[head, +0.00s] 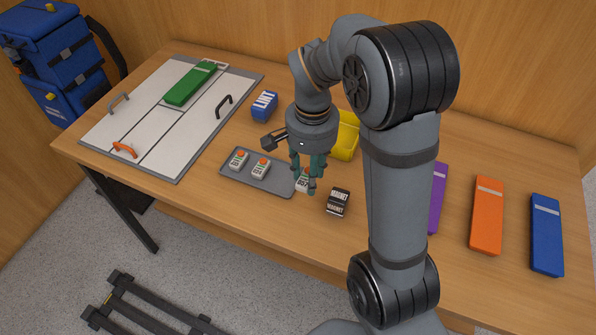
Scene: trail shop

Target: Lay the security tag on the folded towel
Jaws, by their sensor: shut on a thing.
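My gripper (310,180) points down over the right end of a grey tray (230,179). It is shut on a small white tag with dark print (302,184), partly hidden by the fingers. I cannot tell whether this tag touches the tray. Two similar white tags with orange buttons, a left one (238,160) and a right one (261,168), lie on the tray. No thing is clearly a folded towel. Long flat pieces with pale bands, green (188,86), purple (437,200), orange (486,218) and blue (546,236), may be folded cloth.
The green piece lies on a white panelled board with handles (150,145). A blue box (264,105), a black box (338,202) and a yellow bin (347,138) stand near my gripper. My arm hides part of the table's middle. Bare wood shows at the front.

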